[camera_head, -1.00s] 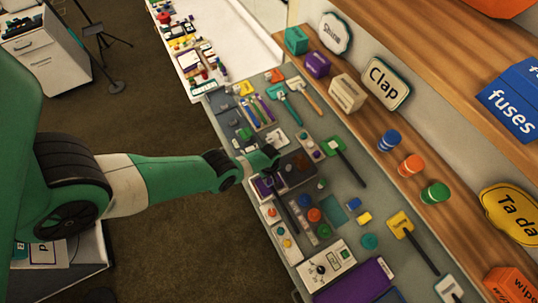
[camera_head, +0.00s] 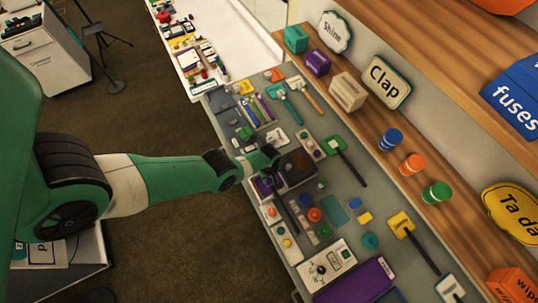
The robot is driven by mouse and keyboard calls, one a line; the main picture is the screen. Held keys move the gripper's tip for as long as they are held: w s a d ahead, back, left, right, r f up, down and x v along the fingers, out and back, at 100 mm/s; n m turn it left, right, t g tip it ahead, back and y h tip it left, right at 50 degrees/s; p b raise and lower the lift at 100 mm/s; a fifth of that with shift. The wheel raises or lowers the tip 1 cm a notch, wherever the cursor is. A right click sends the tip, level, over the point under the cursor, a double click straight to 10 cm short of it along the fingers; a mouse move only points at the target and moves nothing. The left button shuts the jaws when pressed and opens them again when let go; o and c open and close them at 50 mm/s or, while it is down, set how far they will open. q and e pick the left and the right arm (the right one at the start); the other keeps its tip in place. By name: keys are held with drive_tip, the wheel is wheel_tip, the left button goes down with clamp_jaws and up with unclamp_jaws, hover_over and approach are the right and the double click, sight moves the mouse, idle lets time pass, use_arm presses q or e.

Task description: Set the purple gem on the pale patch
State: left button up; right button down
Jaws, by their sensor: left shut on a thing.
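My left arm reaches in from the left over the grey bench. My left gripper (camera_head: 273,183) points down at the near edge of the bench, beside a grey tray with a dark, brownish inside (camera_head: 297,164). It is shut on a small purple thing, which looks like the purple gem (camera_head: 264,187); the dark fingers hide much of it. Whether the gem touches the surface below cannot be told. I cannot make out the pale patch for certain; the gripper and wrist cover part of that area. My right gripper is not in view.
Several small coloured pieces, including an orange knob (camera_head: 314,214), lie close to the gripper. A green-headed paddle (camera_head: 335,144), a yellow paddle (camera_head: 400,224) and a purple box (camera_head: 357,283) lie on the bench. A wooden shelf with jars and signs runs along the right.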

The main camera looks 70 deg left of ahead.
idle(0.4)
use_arm(q)
drive_tip(key=o, duration=1.1)
drive_tip(key=shift+c, duration=0.2)
drive_tip(key=shift+o, duration=0.2)
drive_tip(key=shift+o, duration=0.6)
